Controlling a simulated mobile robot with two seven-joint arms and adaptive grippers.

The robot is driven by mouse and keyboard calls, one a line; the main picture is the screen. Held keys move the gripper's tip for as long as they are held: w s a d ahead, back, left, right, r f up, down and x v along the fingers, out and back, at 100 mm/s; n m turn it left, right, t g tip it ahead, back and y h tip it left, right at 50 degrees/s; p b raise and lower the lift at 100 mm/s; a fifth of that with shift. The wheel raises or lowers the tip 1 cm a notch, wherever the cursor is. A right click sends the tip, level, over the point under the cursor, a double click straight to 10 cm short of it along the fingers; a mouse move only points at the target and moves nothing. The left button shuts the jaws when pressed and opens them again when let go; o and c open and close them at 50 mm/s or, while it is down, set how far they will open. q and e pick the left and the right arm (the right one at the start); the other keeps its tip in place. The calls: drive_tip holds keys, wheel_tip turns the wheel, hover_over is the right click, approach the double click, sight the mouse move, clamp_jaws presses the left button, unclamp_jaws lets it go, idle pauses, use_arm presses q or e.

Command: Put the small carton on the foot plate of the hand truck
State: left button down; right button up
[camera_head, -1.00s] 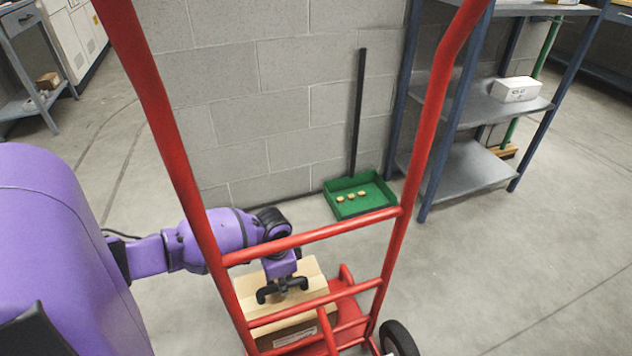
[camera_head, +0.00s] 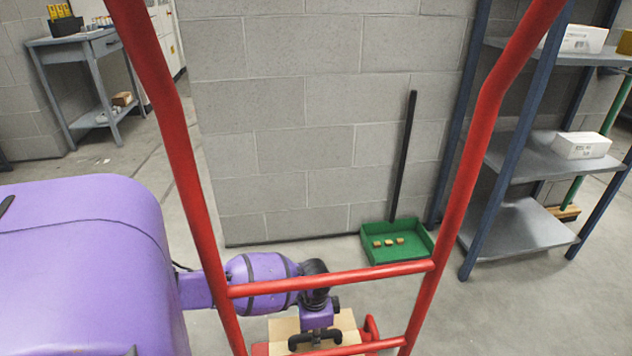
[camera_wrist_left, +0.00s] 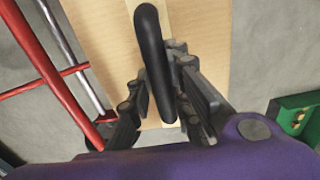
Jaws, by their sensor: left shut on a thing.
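The small carton (camera_head: 345,324) is a tan box with a black handle (camera_wrist_left: 152,60) on top. It is behind the red bars of the hand truck (camera_head: 330,281), at the bottom of the head view. My left gripper (camera_head: 315,338) is shut on the carton's handle from above; its fingers show on both sides of the handle in the left wrist view (camera_wrist_left: 168,105). A red part of the hand truck's foot (camera_head: 371,328) shows beside the carton. The carton's underside is hidden, so I cannot tell whether it touches the foot plate. My right gripper is not in view.
A green dustpan (camera_head: 418,241) with small tan blocks stands by the block wall (camera_head: 300,120). A blue-grey shelf (camera_head: 525,226) with white boxes is at the right. A grey workbench (camera_head: 78,47) is at the far left. Open floor (camera_head: 520,315) lies right of the truck.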

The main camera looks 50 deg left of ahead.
use_arm(q)
wheel_tip(320, 180, down, 4)
drive_tip(key=shift+b, duration=0.9)
drive_tip(key=shift+w+f, duration=0.1)
drive_tip(key=c, duration=1.6)
unclamp_jaws()
drive_tip(key=shift+f, duration=0.1)
